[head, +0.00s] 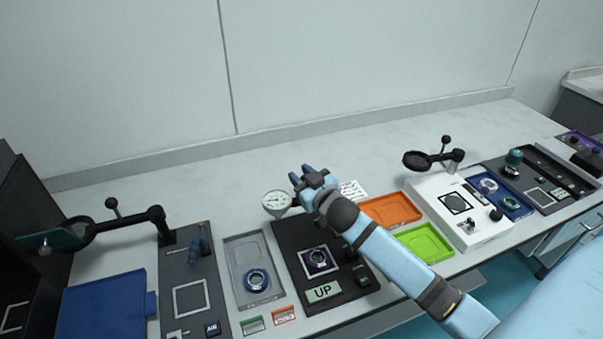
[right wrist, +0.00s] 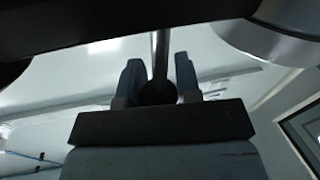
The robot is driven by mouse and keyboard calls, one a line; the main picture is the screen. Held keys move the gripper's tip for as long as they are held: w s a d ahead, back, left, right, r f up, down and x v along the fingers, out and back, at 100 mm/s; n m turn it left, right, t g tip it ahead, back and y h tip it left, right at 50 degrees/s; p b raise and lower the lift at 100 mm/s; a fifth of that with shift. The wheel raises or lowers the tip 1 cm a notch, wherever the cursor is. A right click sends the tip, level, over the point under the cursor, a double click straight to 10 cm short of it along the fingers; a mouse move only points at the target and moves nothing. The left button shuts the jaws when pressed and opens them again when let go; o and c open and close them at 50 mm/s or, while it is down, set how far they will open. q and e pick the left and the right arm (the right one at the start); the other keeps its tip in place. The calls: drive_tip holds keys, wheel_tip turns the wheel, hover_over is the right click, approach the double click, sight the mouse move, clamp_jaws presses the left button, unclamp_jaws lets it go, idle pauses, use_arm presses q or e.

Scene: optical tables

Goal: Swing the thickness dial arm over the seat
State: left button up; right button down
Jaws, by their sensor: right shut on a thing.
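The thickness dial (head: 276,201), a round white-faced gauge, stands at the back left of a black station plate (head: 289,243). The seat (head: 318,260), a square holder with a dark lens ring in it, lies on that plate to the right of and nearer than the dial. My right gripper (head: 307,177) is just right of the dial, beyond the seat. In the right wrist view its fingers (right wrist: 158,80) are shut on a dark round knob (right wrist: 157,92) on a thin metal rod. A dark bar, apparently the dial arm (right wrist: 150,22), crosses above. The arm's pivot is hidden by my right arm.
A grey tray (head: 234,257) with a blue ring lies left of the station. Orange (head: 391,209) and green (head: 425,242) trays lie to the right, with a white device (head: 480,229) beyond them. A magnifier arm (head: 88,229) rises at the left.

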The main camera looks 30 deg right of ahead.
drive_tip(key=n+y+p, duration=0.1)
drive_tip(key=s+n+y+p, duration=0.1)
drive_tip(key=y, duration=0.1)
drive_tip(key=s+n+y+p, duration=0.1)
drive_tip(key=shift+a+r+g+y, duration=0.25)
drive_tip(key=shift+a+g+y, duration=0.05)
drive_tip(key=s+n+g+y+p, duration=0.1)
drive_tip(key=s+n+g+y, duration=0.5)
drive_tip(key=n+g+y, duration=0.2)
drive_tip(key=shift+d+f+n+y, duration=0.3)
drive_tip(key=shift+n+y, duration=0.1)
drive_tip(key=shift+y, duration=1)
drive_tip(key=c, duration=0.8)
unclamp_jaws()
drive_tip(key=shift+s, duration=0.1)
